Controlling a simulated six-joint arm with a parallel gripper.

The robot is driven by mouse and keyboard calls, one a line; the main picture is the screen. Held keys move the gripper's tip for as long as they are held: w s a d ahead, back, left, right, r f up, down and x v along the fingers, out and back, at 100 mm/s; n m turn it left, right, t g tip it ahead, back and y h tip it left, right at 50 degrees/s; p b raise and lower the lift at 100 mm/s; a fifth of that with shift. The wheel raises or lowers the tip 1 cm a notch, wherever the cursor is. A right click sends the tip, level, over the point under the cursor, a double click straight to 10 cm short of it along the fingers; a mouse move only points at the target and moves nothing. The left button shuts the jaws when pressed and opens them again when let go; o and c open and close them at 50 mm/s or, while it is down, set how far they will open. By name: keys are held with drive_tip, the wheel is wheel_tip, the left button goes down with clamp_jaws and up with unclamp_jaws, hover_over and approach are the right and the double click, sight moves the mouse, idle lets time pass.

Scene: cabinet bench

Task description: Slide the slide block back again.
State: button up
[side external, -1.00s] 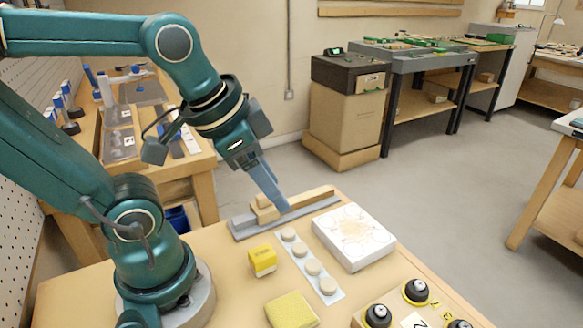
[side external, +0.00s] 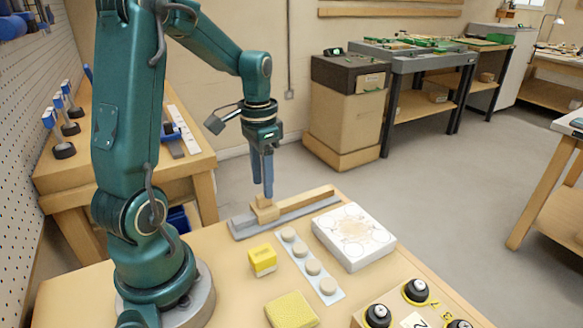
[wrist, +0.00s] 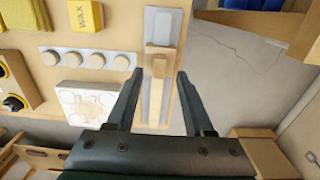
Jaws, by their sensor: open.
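The slide block (side external: 265,212) is a light wooden block with a raised top piece. It sits on a grey track (side external: 240,232) at the far edge of the bench, nearer the track's left end. A long wooden bar (side external: 310,199) runs along the track to its right. My gripper (side external: 264,192) points straight down just above the block, fingers apart. In the wrist view, the open gripper (wrist: 160,74) has one finger on each side of the line of the block (wrist: 159,50) and bar. I cannot tell whether the fingertips touch the block.
A white box (side external: 353,237) and a strip with several round discs (side external: 325,286) lie right of and in front of the track. A yellow wax block (side external: 262,260) and a yellow sponge (side external: 291,311) are nearer. Black knobs (side external: 416,290) stand at the front right.

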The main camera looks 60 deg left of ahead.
sight(264, 206)
drive_tip(key=shift+f, duration=1.5)
clamp_jaws()
drive_tip(key=shift+r, duration=0.1)
